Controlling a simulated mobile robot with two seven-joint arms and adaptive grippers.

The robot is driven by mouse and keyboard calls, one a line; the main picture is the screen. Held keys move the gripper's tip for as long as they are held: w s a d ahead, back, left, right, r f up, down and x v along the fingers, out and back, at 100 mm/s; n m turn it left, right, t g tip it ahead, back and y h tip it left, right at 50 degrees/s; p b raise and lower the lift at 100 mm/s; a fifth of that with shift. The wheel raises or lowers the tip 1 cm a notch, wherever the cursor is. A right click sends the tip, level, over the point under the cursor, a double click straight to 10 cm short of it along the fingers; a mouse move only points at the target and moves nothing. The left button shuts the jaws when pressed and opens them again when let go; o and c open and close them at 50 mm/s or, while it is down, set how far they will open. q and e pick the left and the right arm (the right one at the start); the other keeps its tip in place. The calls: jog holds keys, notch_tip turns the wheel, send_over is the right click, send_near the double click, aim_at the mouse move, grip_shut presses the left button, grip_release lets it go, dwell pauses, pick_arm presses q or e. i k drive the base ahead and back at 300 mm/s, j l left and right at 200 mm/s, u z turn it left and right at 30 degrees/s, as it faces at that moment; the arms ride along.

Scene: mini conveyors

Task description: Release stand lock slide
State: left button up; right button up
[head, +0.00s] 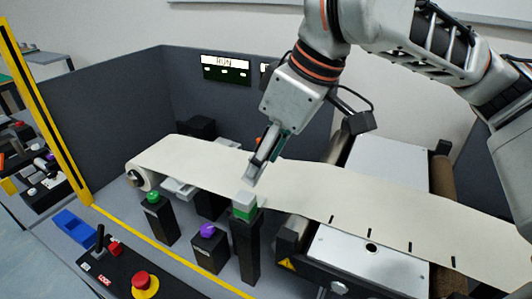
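A black control panel (122,281) at the lower left carries a red "LOCK" label (104,279), a dark lever (99,240) and a small red block (115,249). Which part is the stand lock slide I cannot tell for certain. A black stand (245,250) at the centre bears a green and pale grey block (244,207). My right gripper (255,178) points down just above this block, over the near edge of the belt. Its fingers overlap in this view, so their opening and any contact are unclear. My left gripper is out of view.
A cream conveyor belt (390,219) runs across the scene. Stands with a green button (153,197) and a purple button (208,230) stand in front. A red mushroom button (142,281), blue tray (74,227) and yellow post (45,110) are at the left. Dark partitions enclose the back.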

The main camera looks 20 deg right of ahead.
aim_at(115, 248)
jog(key=k+j, duration=0.2)
jog(key=k, duration=0.3)
jog(key=k+j, duration=0.2)
jog(key=k, duration=0.25)
jog(key=k+j, duration=0.25)
jog(key=k, duration=0.25)
